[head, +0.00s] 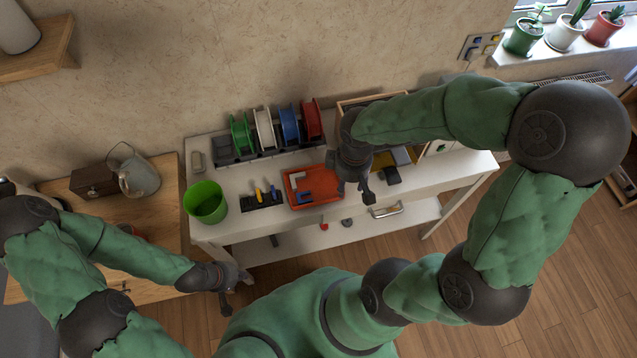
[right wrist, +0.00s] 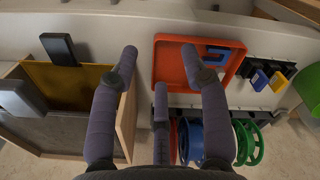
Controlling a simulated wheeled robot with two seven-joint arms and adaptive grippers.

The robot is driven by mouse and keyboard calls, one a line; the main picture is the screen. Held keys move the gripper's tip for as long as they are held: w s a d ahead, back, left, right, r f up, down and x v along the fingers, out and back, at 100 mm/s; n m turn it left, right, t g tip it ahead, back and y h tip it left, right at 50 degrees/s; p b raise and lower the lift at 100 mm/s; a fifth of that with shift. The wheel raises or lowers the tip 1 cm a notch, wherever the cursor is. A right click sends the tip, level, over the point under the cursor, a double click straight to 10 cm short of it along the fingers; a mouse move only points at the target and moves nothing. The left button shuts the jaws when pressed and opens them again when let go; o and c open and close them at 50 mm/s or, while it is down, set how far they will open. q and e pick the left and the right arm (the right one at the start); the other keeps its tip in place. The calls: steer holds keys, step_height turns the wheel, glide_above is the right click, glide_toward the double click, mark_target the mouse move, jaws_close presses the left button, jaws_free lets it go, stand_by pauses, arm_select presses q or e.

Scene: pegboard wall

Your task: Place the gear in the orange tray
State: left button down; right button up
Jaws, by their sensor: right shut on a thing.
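The orange tray (head: 323,203) lies on the white workbench, and it also shows in the right wrist view (right wrist: 168,62). In it are a blue bracket (head: 304,197) and a pale bracket (head: 297,176). My right gripper (head: 357,193) is over the bench at the tray's right edge. In the right wrist view its fingers (right wrist: 158,55) reach toward the tray. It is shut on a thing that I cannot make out. I cannot pick out the gear in either view. My left gripper (head: 236,291) is low at the left, apart from the bench, with fingers spread and empty.
A green bucket (head: 205,202) and a small tool holder (head: 262,199) stand left of the tray. Several filament spools (head: 264,130) stand behind it. A wooden-sided bin (right wrist: 125,133) is on the tray's other side.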

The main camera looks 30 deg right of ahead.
steer(key=b, duration=0.3)
glide_above(323, 185)
steer(key=f, duration=0.7)
steer(key=shift+s+d, duration=0.15)
steer(key=shift+s, duration=0.2)
steer(key=shift+w+f, duration=0.15)
steer(key=shift+f, duration=0.1)
steer(key=shift+w+f+b, duration=0.2)
steer(key=shift+f+b, duration=0.85)
steer(key=shift+f, duration=0.65)
steer(key=shift+f, duration=0.15)
steer(key=o, duration=0.8)
steer(key=shift+o, duration=0.2)
